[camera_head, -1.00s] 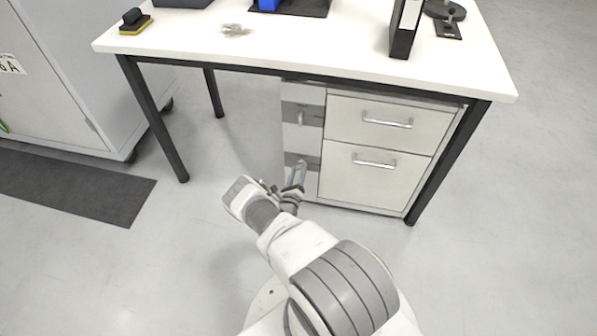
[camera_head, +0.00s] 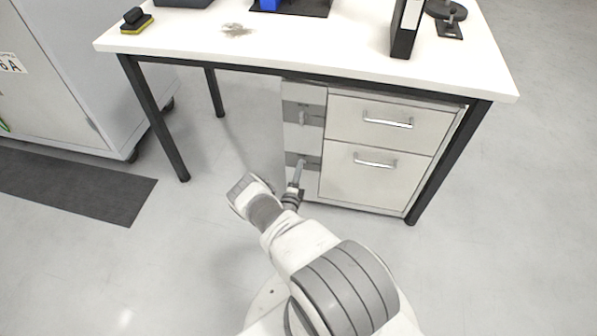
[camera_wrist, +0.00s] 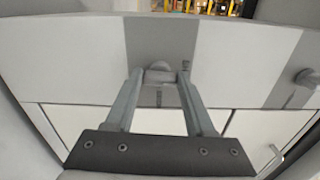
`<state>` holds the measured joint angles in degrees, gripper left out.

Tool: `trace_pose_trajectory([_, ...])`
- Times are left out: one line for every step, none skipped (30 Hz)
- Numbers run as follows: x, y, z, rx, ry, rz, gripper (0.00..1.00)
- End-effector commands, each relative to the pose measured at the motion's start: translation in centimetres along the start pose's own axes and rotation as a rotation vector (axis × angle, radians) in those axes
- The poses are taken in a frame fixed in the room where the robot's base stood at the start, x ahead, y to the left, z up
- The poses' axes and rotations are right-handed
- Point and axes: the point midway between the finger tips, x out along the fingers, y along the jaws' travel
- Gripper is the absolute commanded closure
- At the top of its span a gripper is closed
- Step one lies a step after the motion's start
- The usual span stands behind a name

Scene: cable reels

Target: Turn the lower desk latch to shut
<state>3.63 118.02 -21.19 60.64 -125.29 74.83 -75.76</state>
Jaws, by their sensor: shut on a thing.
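The lower desk latch (camera_wrist: 159,72) is a small grey knob on a dark grey band of the narrow side panel (camera_head: 311,146) beside the drawers. My gripper (camera_wrist: 158,80) is shut on it, with one finger on each side. In the head view my gripper (camera_head: 299,167) reaches the lower dark band and hides most of that latch. Which way the latch is turned is hard to tell behind the fingers.
The upper latch (camera_head: 302,117) sits on its own dark band and shows at right in the wrist view (camera_wrist: 305,77). Two drawers with bar handles (camera_head: 387,122) are to the right. The desk top (camera_head: 300,50) overhangs above; a desk leg (camera_head: 152,120) stands left.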

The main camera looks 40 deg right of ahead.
Motion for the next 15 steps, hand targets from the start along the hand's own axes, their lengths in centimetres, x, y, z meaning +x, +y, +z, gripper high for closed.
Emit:
trace_pose_trajectory([0.07, -0.06, 0.06, -0.017, -0.002, -0.002, 1.0])
trace_pose_trajectory([0.07, -0.06, 0.06, -0.026, -0.002, -0.002, 1.0])
trace_pose_trajectory([0.07, -0.05, 0.06, -0.038, -0.002, -0.002, 1.0])
trace_pose_trajectory([0.07, -0.05, 0.06, -0.045, -0.002, -0.002, 1.0])
trace_pose_trajectory([0.07, -0.04, 0.07, -0.051, -0.002, -0.002, 1.0])
trace_pose_trajectory([0.07, -0.04, 0.06, -0.058, -0.002, -0.002, 1.0])
trace_pose_trajectory([0.07, -0.04, 0.07, -0.062, -0.002, -0.002, 1.0])
trace_pose_trajectory([0.07, -0.04, 0.07, -0.066, -0.002, -0.001, 1.0])
trace_pose_trajectory([0.07, -0.03, 0.07, -0.07, -0.002, -0.001, 1.0])
trace_pose_trajectory([0.07, -0.03, 0.07, -0.072, -0.002, -0.001, 1.0])
trace_pose_trajectory([0.07, -0.03, 0.07, -0.074, -0.002, -0.001, 1.0])
trace_pose_trajectory([0.07, -0.03, 0.07, -0.075, -0.002, -0.002, 1.0])
trace_pose_trajectory([0.07, -0.03, 0.07, -0.075, -0.002, -0.002, 1.0])
trace_pose_trajectory([0.07, -0.03, 0.07, -0.076, -0.002, -0.001, 1.0])
trace_pose_trajectory([0.07, -0.03, 0.07, -0.076, -0.002, -0.001, 1.0])
